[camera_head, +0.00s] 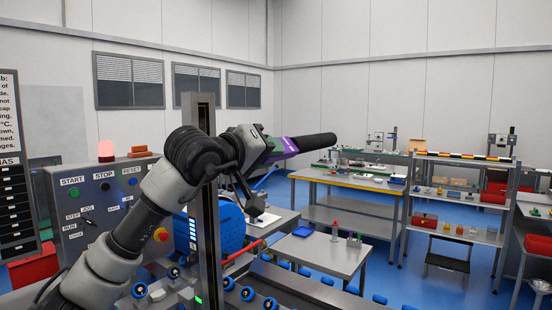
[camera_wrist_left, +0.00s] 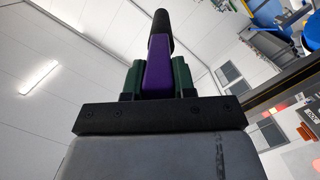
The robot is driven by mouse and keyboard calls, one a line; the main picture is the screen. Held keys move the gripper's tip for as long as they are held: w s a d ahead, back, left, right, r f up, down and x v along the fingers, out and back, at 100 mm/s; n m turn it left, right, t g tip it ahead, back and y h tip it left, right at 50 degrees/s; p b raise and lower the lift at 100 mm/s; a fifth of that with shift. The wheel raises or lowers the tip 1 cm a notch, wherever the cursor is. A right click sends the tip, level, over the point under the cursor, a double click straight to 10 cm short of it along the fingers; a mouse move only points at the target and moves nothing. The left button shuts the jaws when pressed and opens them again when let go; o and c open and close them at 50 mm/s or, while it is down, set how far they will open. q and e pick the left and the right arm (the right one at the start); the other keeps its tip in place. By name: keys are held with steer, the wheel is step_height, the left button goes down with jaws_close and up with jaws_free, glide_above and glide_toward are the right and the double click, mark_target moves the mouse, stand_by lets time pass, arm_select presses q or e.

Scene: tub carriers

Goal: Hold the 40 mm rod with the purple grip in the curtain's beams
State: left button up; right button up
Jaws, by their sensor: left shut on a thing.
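My left gripper (camera_head: 268,147) is shut on the purple grip (camera_head: 289,145) of a rod. The rod's thick black bar (camera_head: 318,141) points right, nearly level, in the air. In the left wrist view the green fingers of the left gripper (camera_wrist_left: 158,75) close on both sides of the purple grip (camera_wrist_left: 158,68), with the black bar (camera_wrist_left: 160,33) beyond. A dark upright post (camera_head: 206,240) with a small green light near its foot, seemingly part of the curtain, stands partly behind my left arm. The rod shows to the right of this post. The beams cannot be seen. My right gripper is out of view.
A grey control panel (camera_head: 100,190) with a lit red lamp (camera_head: 106,149) stands at the left. Blue rollers (camera_head: 228,283) line the conveyor below. A small grey table (camera_head: 325,253), a workbench (camera_head: 350,180) and shelves (camera_head: 460,212) stand to the right, with blue floor between.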

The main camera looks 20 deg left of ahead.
arm_select(q)
steer(key=d+f+b+v, duration=0.1)
steer(key=b+v, duration=0.5)
steer(key=v, duration=1.1)
steer(key=shift+s+f, duration=0.2)
steer(key=shift+s, duration=0.4)
steer(key=shift+w+d, duration=0.15)
